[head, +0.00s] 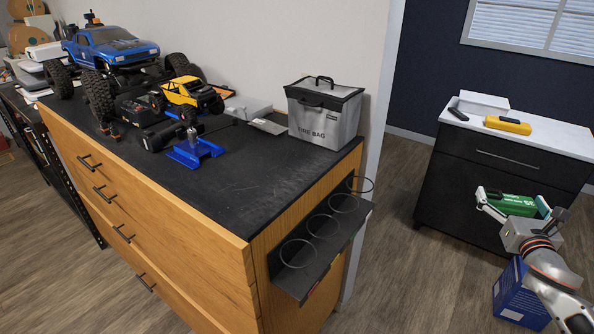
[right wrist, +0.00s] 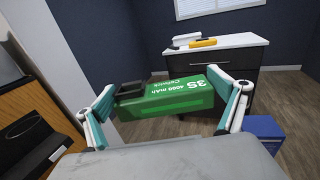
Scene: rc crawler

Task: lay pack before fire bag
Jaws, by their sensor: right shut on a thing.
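The pack is a green battery with white lettering (right wrist: 180,96), marked 3S and 4000 mAh. My right gripper (right wrist: 165,108) is shut on it, a finger at each end, and holds it up in the air. In the head view the green pack (head: 514,205) shows between the fingers of the right gripper (head: 513,206) at the right side, in front of the dark cabinet. The grey fire bag (head: 322,122) with a black lid and handle stands upright at the right back end of the black worktop (head: 235,180), far left of the gripper. My left gripper is not in view.
A blue crawler (head: 110,46), a small yellow crawler (head: 187,98) and a blue stand (head: 194,150) occupy the worktop's left and middle. Its front right is clear. A ring holder (head: 322,238) juts from its end. A blue box (head: 515,298) stands on the floor below my right arm.

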